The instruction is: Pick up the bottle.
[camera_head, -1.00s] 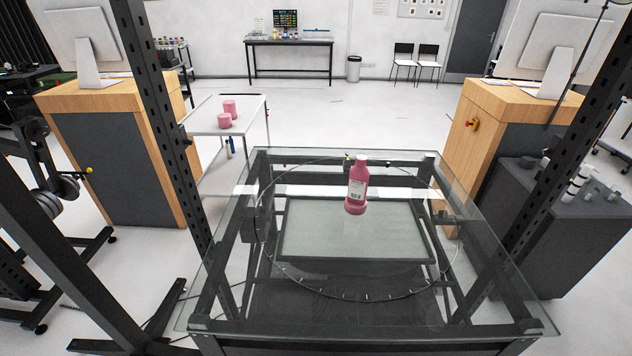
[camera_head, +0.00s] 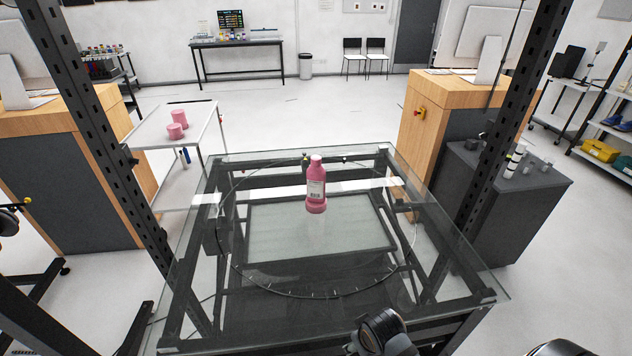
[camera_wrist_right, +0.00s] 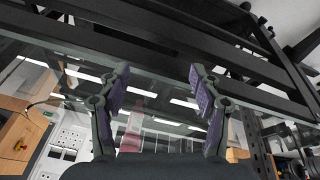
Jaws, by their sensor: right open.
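A faint pink shape, likely the bottle (camera_wrist_right: 132,130), shows through glass behind the fingers, partly hidden by the gripper. In the head view only a dark piece of my right arm shows at the table's near edge, well short of the bottle. My left gripper is out of view.
Dark upright posts (camera_head: 98,130) flank the table on both sides. A white side table (camera_head: 150,130) with pink objects stands at the left. Wooden cabinets (camera_head: 440,100) stand beyond. The glass around the bottle is clear. Dark beams (camera_wrist_right: 190,40) cross the wrist view.

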